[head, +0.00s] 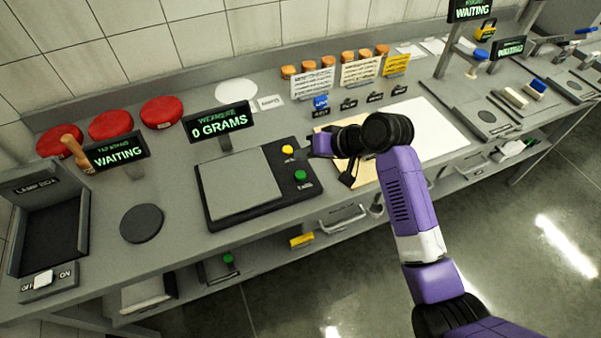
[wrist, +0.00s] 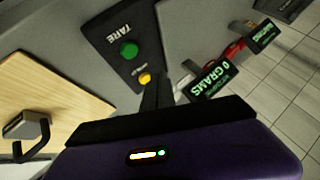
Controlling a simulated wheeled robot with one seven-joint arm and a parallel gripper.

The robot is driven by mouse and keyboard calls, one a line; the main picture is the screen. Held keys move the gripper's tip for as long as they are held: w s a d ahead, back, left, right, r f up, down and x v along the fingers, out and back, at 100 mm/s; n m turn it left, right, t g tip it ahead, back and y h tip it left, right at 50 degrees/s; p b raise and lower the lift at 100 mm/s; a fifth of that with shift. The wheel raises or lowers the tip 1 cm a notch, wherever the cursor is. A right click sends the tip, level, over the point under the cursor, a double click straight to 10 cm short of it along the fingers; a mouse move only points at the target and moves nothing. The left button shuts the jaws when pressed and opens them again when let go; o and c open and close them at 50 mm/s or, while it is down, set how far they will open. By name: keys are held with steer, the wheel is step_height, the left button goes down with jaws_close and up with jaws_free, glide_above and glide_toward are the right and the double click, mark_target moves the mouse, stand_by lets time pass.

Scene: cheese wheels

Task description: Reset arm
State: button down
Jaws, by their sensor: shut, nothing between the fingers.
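My purple arm (head: 409,205) reaches up from the lower right in the head view and bends left over the counter. My gripper (head: 312,145) is shut and empty, above the right edge of the weighing scale (head: 240,185), near its yellow button (head: 287,149) and green button (head: 300,175). In the wrist view the black fingers (wrist: 157,88) are together with nothing held. The scale's yellow button (wrist: 145,78) and green button (wrist: 129,50) lie just beyond them. The scale's display (head: 219,125) reads 0 grams and its plate is bare.
A wooden board (wrist: 50,85) with a black-handled tool (wrist: 28,125) lies beside the scale, partly under my arm in the head view. Three red cheese wheels (head: 110,124) stand at the back left. Small orange-topped jars (head: 347,57) and label cards line the back. A "WAITING" sign (head: 120,152) stands left.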

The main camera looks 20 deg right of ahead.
stand_by(0.4)
steer(key=shift+w+d+r, duration=0.1)
steer(key=shift+w+r, duration=0.1)
steer(key=shift+w, duration=0.15)
steer(key=w+d+r+m+t+h, duration=0.1)
steer(key=d+r+m+t+h, duration=0.1)
steer(key=d+r+t+h, duration=0.35)
steer(key=s+a+f+n+b, duration=0.1)
steer(key=s+a+f+b, duration=0.1)
steer(key=s, duration=1.2)
steer(key=s+a+f+n+t+b, duration=0.1)
steer(key=s+a+f+b, duration=0.1)
steer(key=s, duration=1.3)
steer(key=s+a+f+n+t+b, duration=0.1)
steer(key=s+a+b, duration=0.1)
steer(key=s, duration=1.3)
steer(key=shift+s+a+f+n+b, duration=0.15)
steer(key=shift+s+f+n+b, duration=0.1)
steer(key=shift+f+n+b, duration=0.2)
